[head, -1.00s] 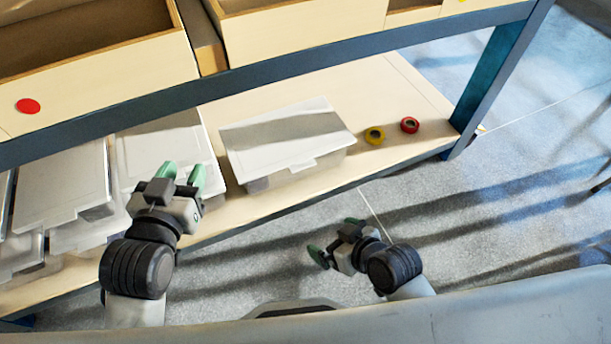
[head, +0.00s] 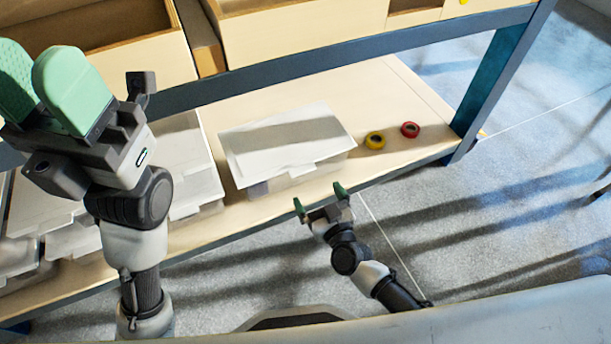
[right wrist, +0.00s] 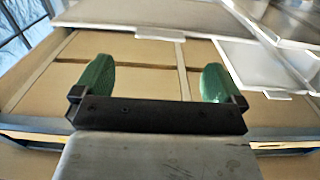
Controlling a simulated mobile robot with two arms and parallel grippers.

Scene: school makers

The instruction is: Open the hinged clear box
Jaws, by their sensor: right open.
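A clear box (head: 285,150) with a pale flat lid rests on the wooden shelf in the middle of the head view. Its lid lies closed, with a small tab at the middle of the front edge. My right gripper (head: 320,198) is open and empty in front of the box, its green fingertips pointing toward it and apart from it. The fingers also show in the right wrist view (right wrist: 155,78), with nothing between them. My left gripper (head: 45,95) is raised close to the camera at upper left, its green fingers apart and seemingly empty.
Several similar lidded boxes stand to the left, partly hidden by my left arm. A blue beam (head: 350,57) with wooden drawers runs above the shelf.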

